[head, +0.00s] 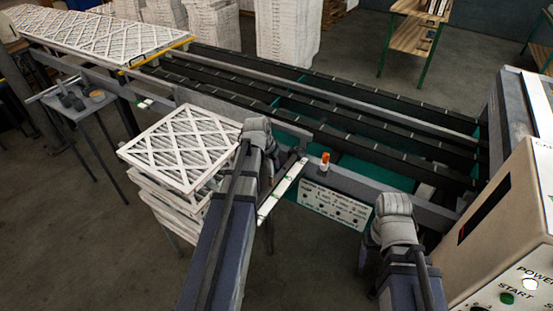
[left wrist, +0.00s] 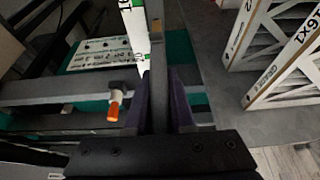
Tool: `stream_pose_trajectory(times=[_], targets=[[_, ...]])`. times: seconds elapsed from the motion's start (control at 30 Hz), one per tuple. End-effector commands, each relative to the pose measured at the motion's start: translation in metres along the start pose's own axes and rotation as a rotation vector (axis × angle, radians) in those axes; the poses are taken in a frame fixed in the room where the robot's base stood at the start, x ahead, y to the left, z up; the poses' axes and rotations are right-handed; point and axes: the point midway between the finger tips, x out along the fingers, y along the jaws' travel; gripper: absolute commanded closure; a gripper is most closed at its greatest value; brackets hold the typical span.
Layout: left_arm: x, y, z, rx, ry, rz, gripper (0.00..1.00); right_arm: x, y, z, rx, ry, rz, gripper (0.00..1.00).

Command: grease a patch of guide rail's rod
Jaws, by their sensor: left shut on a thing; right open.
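The guide rail shows as a white strip with green marks (head: 283,190) beside the near edge of the conveyor, with a dark bar along it; it also shows in the left wrist view (left wrist: 140,40). My left gripper (head: 284,168) is at this rail, mostly hidden behind my forearm in the head view. In the left wrist view its purple fingers (left wrist: 160,112) are shut on a grey bar (left wrist: 158,85), seemingly part of the rail. My right gripper (head: 368,262) is open, low at the right, partly hidden by its wrist. I cannot make out grease on the rod.
An orange-capped white knob (head: 325,161) stands on the conveyor edge (head: 350,182). A stack of filters (head: 170,150) stands left of my left arm. A control box (head: 510,230) is at the right. A small side table (head: 85,112) holds several small containers at the far left.

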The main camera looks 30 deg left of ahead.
Motion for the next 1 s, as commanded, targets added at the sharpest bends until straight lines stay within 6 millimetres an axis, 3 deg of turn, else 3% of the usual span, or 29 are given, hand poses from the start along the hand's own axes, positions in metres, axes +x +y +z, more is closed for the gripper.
stream_pose_trajectory(times=[0.37,0.8,1.0], targets=[[-0.004,0.0,0.009,0.0,0.0,0.0,1.0,0.0,0.0,0.0,0.0,0.0,0.0,0.24],[-0.016,0.001,0.042,-0.001,0.0,0.0,1.0,0.002,0.0,0.0,0.0,0.0,0.0,0.24],[-0.018,0.0,0.042,0.001,-0.001,0.0,1.0,0.0,0.0,0.0,0.0,0.0,0.0,0.24]])
